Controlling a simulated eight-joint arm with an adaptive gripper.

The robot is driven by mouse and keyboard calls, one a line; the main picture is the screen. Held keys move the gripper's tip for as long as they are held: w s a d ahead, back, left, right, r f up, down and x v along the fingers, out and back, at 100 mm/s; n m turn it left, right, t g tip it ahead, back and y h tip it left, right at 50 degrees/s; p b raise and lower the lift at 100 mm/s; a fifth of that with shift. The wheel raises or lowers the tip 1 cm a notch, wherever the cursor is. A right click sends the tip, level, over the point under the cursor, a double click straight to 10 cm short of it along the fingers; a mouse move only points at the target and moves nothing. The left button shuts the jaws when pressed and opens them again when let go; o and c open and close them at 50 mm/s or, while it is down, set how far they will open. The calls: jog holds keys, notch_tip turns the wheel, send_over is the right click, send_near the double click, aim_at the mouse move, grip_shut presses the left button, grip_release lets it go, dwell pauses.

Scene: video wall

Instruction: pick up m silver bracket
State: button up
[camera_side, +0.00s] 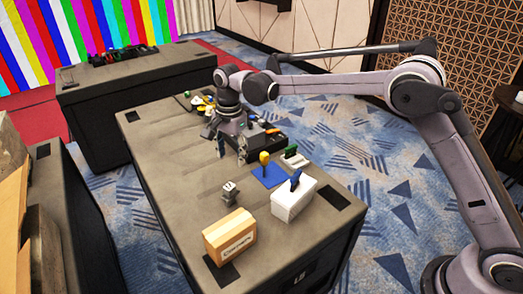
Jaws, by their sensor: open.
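A small silver-grey bracket (230,193) stands on the dark grey table, between the wooden box and the blue mat. My gripper (231,149) points down over the middle of the table, behind the bracket in the picture and apart from it. Its two dark fingers are spread with nothing visible between them. I cannot tell exactly how high the fingertips are above the table.
On the table (160,170) are a wooden box (229,237), a white box (293,200) with a blue item on top, a blue mat (268,177) with a yellow item, and a green-and-white item (294,157). Clutter lies behind my gripper. The table's left side is clear.

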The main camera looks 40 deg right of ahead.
aim_at(229, 186)
jog(key=shift+m, duration=0.4)
jog(key=f, duration=0.9)
jog(key=w+a+f, duration=0.1)
jog(key=f, duration=0.3)
jog(key=shift+f, duration=0.3)
grip_shut()
